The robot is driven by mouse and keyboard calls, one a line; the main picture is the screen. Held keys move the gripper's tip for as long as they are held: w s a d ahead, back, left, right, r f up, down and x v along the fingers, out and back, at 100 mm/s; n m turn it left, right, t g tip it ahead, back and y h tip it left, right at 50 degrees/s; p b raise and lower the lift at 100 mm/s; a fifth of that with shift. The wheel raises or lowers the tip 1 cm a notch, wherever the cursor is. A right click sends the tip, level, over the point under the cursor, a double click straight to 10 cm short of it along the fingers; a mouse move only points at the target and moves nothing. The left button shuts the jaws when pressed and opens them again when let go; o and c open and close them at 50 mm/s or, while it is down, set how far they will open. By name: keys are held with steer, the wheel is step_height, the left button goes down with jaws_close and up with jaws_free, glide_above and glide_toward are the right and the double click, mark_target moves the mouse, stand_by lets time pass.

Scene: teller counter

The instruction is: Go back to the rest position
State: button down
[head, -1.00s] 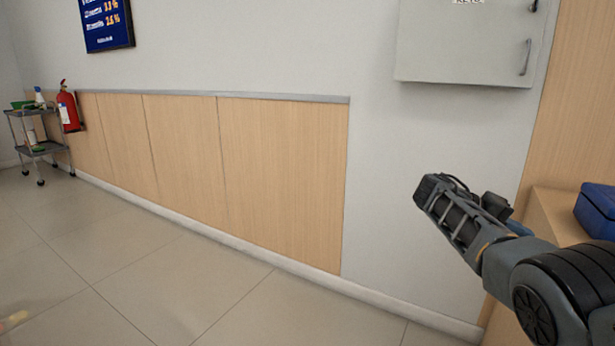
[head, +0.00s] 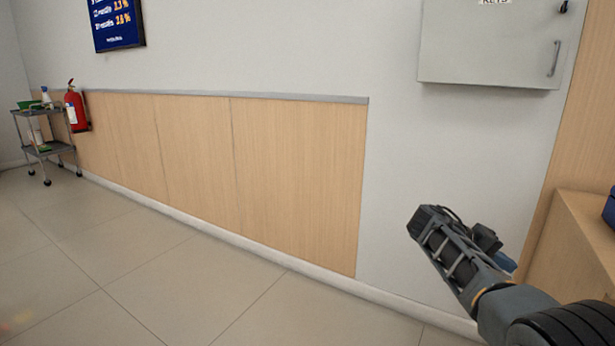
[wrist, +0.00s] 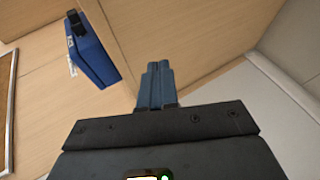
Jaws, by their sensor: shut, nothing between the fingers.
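My gripper (wrist: 159,70) shows in the wrist view with its two blue fingers together and nothing between them. It is clear of the surfaces around it. In the head view my arm is folded at the lower right, in front of the wall. There the gripper is mostly hidden behind the arm, and only a small blue part (head: 502,262) shows past it.
A wooden counter (head: 572,255) stands at the right with a blue box (head: 610,208) at the picture's edge; the box also shows in the wrist view (wrist: 94,52). A grey key cabinet (head: 490,45) hangs above. The floor (head: 150,260) is clear.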

steer(key=s+a+f+n+t+y, duration=0.1)
steer(key=s+a+f+t+y, duration=0.2)
steer(key=f, duration=0.6)
steer(key=s+a+f+n+t, duration=0.15)
steer(key=s+a+f, duration=0.3)
steer(key=f, duration=0.45)
steer(key=s+a+f+n+t+y, duration=0.1)
steer(key=s+a+f+n+y, duration=0.1)
steer(key=a+f, duration=0.45)
steer(key=s+a+f+t+y, duration=0.25)
steer(key=s+a+f, duration=0.2)
steer(key=s, duration=0.55)
steer(key=s+a+f+t+y, duration=0.25)
steer(key=s+a+f, duration=0.2)
steer(key=s, duration=0.65)
steer(key=s+a+r+t+y, duration=0.3)
steer(key=s+r+t, duration=0.1)
steer(key=s+r, duration=1.6)
steer(key=s+r+t+p, duration=0.1)
steer(key=r+p, duration=0.6)
steer(key=r, duration=0.7)
steer(key=s+d+r+m+t+p, duration=0.1)
steer(key=s+r+p, duration=0.3)
steer(key=r+p, duration=0.4)
step_height(320, 180, up, 7)
steer(key=shift+r, duration=0.1)
